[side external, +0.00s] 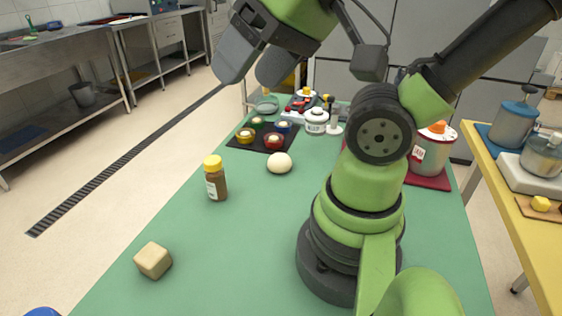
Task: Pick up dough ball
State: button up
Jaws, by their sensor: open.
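The dough ball (279,163) is a round, cream-coloured ball lying on the green table top (225,255), just in front of a dark mat. My gripper (255,75) is open and empty, high above the table at the top of the side external view. It appears up and to the left of the dough ball in the picture, well apart from it. Nothing hides the dough ball.
A yellow-capped jar (216,180) stands left of the ball. A beige block (153,260) lies at the front left. The dark mat (243,145) behind holds several small coloured pots. A white lidded jar (316,121) stands further back. The front middle is clear.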

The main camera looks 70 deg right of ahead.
jog(key=shift+o, duration=0.2)
jog(key=n+g+h, duration=0.2)
jog(key=n+g, duration=0.5)
jog(key=n, duration=0.4)
send_over(280, 154)
jog(key=f, duration=2)
jog(key=shift+w+a+f, duration=0.25)
jog(key=shift+a+f, duration=0.05)
jog(key=shift+n, duration=0.3)
notch_tip(280, 154, down, 4)
jog(key=shift+s+d+f, duration=0.1)
jog(key=shift+s+f, duration=0.05)
jog(key=shift+f, duration=0.1)
jog(key=shift+d+f, duration=0.2)
jog(key=shift+f, duration=2.75)
jog(key=c, duration=0.5)
